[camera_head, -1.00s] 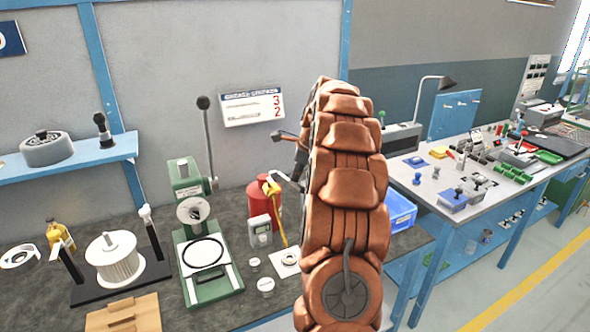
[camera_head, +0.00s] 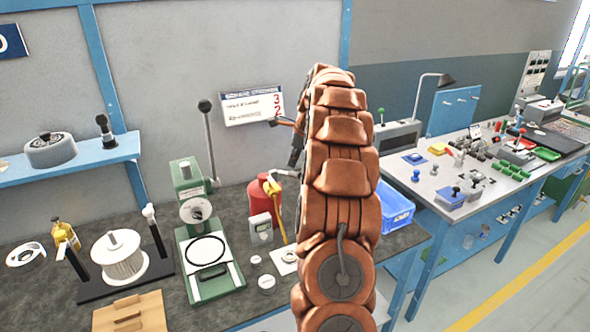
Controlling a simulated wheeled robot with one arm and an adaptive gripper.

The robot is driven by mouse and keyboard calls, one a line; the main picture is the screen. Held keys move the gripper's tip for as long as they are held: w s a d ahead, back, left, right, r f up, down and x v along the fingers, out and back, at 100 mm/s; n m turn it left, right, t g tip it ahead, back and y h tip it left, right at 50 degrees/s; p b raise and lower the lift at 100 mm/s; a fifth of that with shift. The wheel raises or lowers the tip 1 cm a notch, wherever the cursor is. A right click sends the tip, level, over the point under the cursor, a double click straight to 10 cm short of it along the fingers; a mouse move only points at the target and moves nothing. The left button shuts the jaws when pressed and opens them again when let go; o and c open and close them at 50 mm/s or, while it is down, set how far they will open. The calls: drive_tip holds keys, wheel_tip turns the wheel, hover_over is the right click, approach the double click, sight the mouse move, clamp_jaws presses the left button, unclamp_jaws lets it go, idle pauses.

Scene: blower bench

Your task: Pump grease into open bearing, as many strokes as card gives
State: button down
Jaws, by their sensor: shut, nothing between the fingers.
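The card (camera_head: 250,105) on the wall shows a red 3 above a red 2; its small row text is unreadable. A grey bar and a dark-tipped rod show beside the arm above the pump. My gripper (camera_head: 295,155) is mostly hidden behind my orange arm, near the pump's top. It is shut and empty.
A green press (camera_head: 209,262) with an upright lever stands left of the pump. A grey meter (camera_head: 261,229) and small round caps (camera_head: 266,283) sit between them. A blue bin (camera_head: 396,208) is right of my arm.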

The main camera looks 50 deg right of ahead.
drive_tip(key=shift+r, duration=0.15)
drive_tip(key=r+p, duration=0.1)
drive_tip(key=w+r+p, duration=0.1)
drive_tip(key=r, duration=0.1)
drive_tip(key=w+r+p, duration=0.1)
drive_tip(key=shift+d+r+p, duration=0.2)
drive_tip(key=shift+d+p, duration=0.1)
drive_tip(key=shift+d, duration=0.05)
idle(0.3)
idle(1.8)
drive_tip(key=shift+w+d+r, duration=0.15)
drive_tip(key=shift+w+r, duration=0.25)
drive_tip(key=shift+r, duration=0.45)
drive_tip(key=shift+w+d+r, duration=0.1)
drive_tip(key=shift+w+r, duration=0.3)
drive_tip(key=shift+r, duration=0.45)
